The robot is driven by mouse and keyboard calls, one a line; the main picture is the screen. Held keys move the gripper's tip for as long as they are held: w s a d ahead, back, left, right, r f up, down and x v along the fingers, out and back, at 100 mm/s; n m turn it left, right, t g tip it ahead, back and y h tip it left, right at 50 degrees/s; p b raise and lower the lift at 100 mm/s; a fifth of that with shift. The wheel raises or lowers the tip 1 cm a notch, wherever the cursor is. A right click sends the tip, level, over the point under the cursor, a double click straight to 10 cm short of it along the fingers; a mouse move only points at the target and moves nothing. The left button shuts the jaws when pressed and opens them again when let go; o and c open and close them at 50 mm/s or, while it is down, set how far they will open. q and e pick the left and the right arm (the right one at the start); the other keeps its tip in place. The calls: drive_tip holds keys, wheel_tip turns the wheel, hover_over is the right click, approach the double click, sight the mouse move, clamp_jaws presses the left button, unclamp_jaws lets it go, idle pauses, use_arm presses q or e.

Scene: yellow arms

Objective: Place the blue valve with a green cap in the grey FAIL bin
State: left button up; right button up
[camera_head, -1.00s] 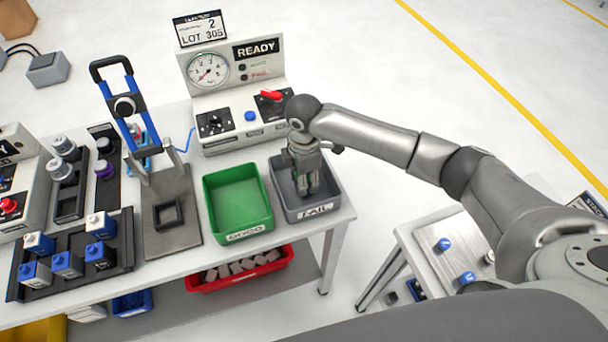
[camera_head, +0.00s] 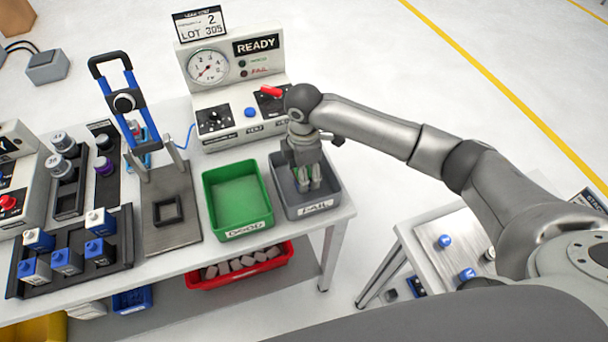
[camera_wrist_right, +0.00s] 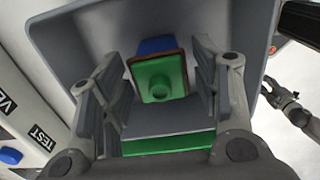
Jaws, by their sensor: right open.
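My right gripper (camera_head: 310,184) points down into the grey FAIL bin (camera_head: 326,206) at the right end of the table. Its fingers are spread, and they stand to either side of the valve in the right wrist view. There the valve shows its green cap (camera_wrist_right: 159,80) towards the camera, with part of its blue body (camera_wrist_right: 156,46) behind it. It lies inside the grey bin (camera_wrist_right: 110,26), within the fingers' span, and I cannot tell whether a finger touches it. In the head view the fingers mostly hide it. My left gripper is not in view.
The green GOOD bin (camera_head: 238,199) stands directly left of the grey bin and looks empty. A test panel (camera_head: 237,95) reading READY stands behind the bins. A press (camera_head: 150,140) and a black tray (camera_head: 120,255) with several blue-and-white valves are further left.

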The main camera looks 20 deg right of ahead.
wheel_tip(320, 180, up, 10)
drive_tip(key=shift+f+b, duration=0.2)
drive_tip(key=shift+b, duration=0.75)
drive_tip(key=shift+r, duration=0.5)
